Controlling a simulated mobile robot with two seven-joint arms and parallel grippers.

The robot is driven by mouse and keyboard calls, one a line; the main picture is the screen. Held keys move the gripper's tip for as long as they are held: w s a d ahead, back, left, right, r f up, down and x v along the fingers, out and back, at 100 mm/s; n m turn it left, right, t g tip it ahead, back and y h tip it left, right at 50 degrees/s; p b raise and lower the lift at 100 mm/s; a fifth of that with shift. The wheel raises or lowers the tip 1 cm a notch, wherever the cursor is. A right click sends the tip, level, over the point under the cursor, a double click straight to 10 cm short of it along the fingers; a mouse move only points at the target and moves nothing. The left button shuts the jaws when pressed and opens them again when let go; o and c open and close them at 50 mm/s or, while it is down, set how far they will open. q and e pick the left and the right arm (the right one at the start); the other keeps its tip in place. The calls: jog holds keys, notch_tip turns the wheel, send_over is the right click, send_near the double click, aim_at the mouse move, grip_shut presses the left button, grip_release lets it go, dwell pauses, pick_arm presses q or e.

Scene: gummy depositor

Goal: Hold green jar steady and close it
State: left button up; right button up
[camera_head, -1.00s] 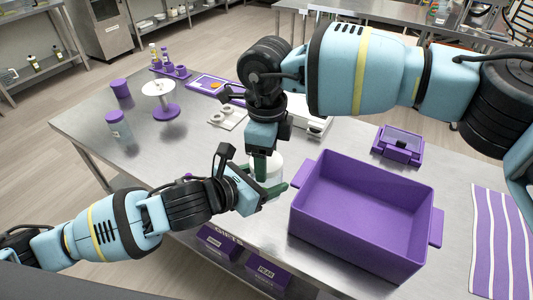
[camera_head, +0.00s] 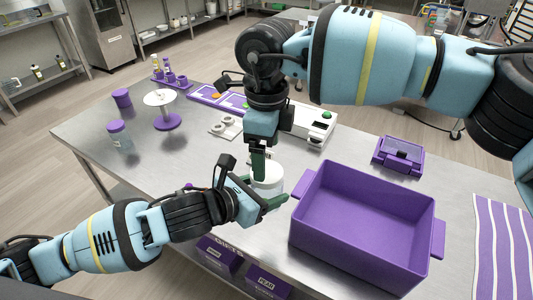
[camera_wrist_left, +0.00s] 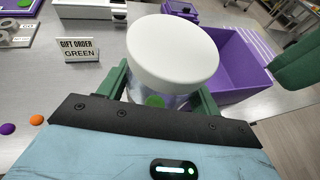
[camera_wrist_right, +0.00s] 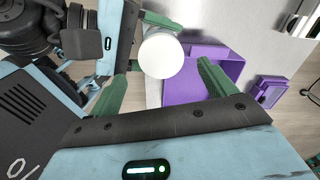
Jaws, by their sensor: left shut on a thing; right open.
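The jar (camera_head: 267,184) stands at the near edge of the steel table with a white lid (camera_wrist_left: 172,48) on top. In the left wrist view its clear body shows a green patch (camera_wrist_left: 155,101) below the lid. I cannot tell how tightly the lid sits. My left gripper (camera_head: 262,200) is shut on the jar's body, a finger on each side. My right gripper (camera_head: 263,162) is open above the jar, pointing down. In the right wrist view the lid (camera_wrist_right: 161,56) lies between and beyond its spread fingers, with no contact visible.
A large purple bin (camera_head: 368,218) stands close right of the jar. A "GIFT ORDER GREEN" sign (camera_wrist_left: 79,50) and a white device (camera_head: 315,128) stand behind. A lidded purple jar (camera_head: 118,134) and a turntable (camera_head: 166,121) are left. Free steel lies between.

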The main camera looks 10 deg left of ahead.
aim_at(267, 171)
jog(key=shift+c, duration=0.4)
jog(key=n, duration=0.1)
jog(key=r+n, duration=0.1)
jog(key=n, duration=0.3)
jog(key=shift+r, duration=0.35)
jog(key=n, duration=0.2)
jog(key=r+n, duration=0.1)
jog(key=n, duration=0.2)
jog(key=shift+r+n, duration=0.3)
jog(key=shift+r, duration=0.05)
jog(key=shift+w+f, duration=0.1)
jog(key=shift+f, duration=3.95)
